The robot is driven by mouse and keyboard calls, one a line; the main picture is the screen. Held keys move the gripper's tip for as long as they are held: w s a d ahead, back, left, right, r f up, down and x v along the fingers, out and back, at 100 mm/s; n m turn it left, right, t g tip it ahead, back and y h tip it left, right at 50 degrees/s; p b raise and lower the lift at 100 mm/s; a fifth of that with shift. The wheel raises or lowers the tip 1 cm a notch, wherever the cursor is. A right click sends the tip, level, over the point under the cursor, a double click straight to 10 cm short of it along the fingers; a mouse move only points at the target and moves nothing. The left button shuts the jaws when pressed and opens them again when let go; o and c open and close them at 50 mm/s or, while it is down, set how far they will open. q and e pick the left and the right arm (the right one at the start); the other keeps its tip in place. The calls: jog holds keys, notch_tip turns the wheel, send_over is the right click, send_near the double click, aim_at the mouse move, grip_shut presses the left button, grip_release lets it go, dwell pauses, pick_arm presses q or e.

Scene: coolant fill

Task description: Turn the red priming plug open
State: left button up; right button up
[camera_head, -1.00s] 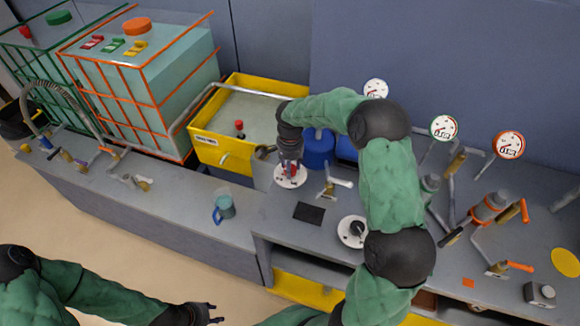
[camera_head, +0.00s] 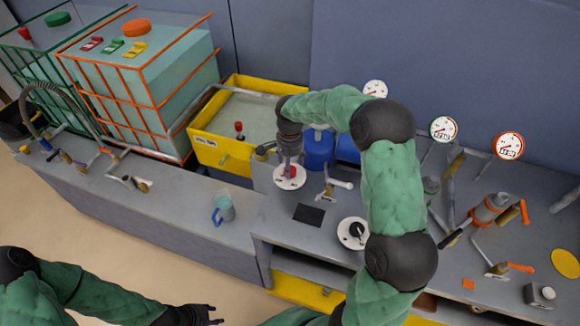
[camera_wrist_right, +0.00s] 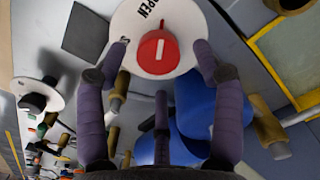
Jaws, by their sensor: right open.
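The red priming plug (camera_wrist_right: 151,52) is a round red knob with a white bar, on a white disc (camera_wrist_right: 181,18) marked OPEN at its upper edge in the right wrist view. The bar stands nearly upright there. In the head view the plug (camera_head: 292,172) shows small beneath my right gripper (camera_head: 289,166). The right gripper's purple fingers (camera_wrist_right: 160,62) are apart, on either side of the plug, with a third finger below it; I see no clear contact. My left gripper (camera_head: 212,315) is empty at the bottom of the head view, its fingers apart.
A small valve (camera_head: 328,187) stands just right of the disc, with a black square (camera_head: 309,214) in front. A black knob on a white disc (camera_head: 352,233) lies nearer. Blue containers (camera_head: 319,150) and a yellow bin (camera_head: 208,148) are behind. A blue-handled jug (camera_head: 226,208) stands left.

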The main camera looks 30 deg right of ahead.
notch_tip(320, 180, up, 10)
dwell(0.4)
dwell(0.4)
